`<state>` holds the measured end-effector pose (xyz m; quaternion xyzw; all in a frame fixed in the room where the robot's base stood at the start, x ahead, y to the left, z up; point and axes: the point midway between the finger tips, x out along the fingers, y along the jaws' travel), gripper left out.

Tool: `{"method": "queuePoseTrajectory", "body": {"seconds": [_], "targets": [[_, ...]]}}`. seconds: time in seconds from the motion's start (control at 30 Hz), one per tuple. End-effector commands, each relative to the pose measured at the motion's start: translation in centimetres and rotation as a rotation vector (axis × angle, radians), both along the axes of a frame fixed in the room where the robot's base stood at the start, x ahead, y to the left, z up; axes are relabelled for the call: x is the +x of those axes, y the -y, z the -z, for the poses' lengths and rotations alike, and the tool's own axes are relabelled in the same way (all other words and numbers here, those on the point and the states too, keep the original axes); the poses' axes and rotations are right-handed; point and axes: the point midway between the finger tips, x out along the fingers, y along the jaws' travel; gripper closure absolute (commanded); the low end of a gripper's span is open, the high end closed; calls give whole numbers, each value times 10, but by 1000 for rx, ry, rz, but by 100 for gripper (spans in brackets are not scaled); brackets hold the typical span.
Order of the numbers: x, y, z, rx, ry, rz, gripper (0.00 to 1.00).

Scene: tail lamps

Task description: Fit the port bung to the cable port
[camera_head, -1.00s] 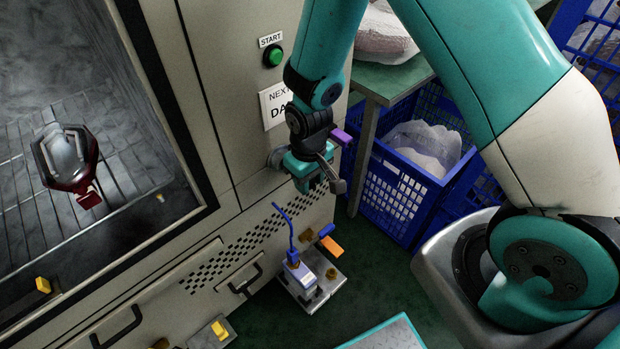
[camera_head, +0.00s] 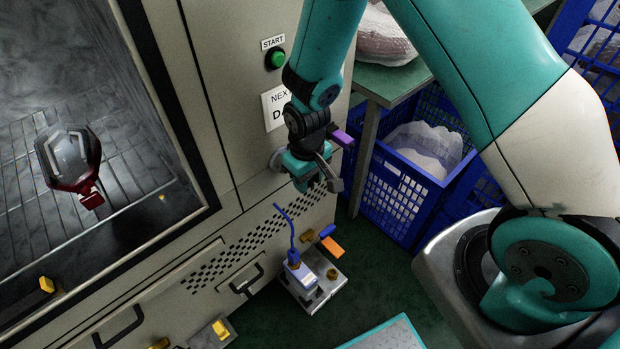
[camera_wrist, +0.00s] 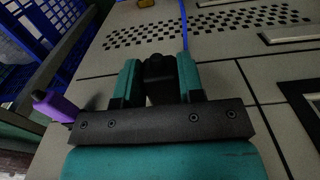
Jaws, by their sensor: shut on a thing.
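My gripper (camera_head: 316,178) hangs beside the front panel of the pale machine (camera_head: 235,130), below its green START button. In the wrist view my gripper (camera_wrist: 160,72) has its two teal fingers shut on a black, rounded piece, which looks like the port bung (camera_wrist: 158,70). A round grey fitting (camera_head: 276,160) on the panel, just left of my gripper, may be the cable port. It is partly hidden by my gripper, and I cannot tell whether the bung touches it.
A grey fixture plate (camera_head: 318,290) with a blue-cabled part stands below. A blue crate (camera_head: 390,200) with a wrapped bundle is at the right, under a green table (camera_head: 395,80). A red-framed lamp (camera_head: 75,165) is inside the machine's open chamber.

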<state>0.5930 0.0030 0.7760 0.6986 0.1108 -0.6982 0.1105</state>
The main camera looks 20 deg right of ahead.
Motion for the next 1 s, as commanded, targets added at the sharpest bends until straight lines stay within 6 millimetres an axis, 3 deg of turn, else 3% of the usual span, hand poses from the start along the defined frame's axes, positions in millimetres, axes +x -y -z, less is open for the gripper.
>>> {"method": "queuePoseTrajectory", "body": {"seconds": [0.53,1.0], "targets": [[18,-6,0,0,1,0,89],[20,-7,0,0,0,0,89]]}}
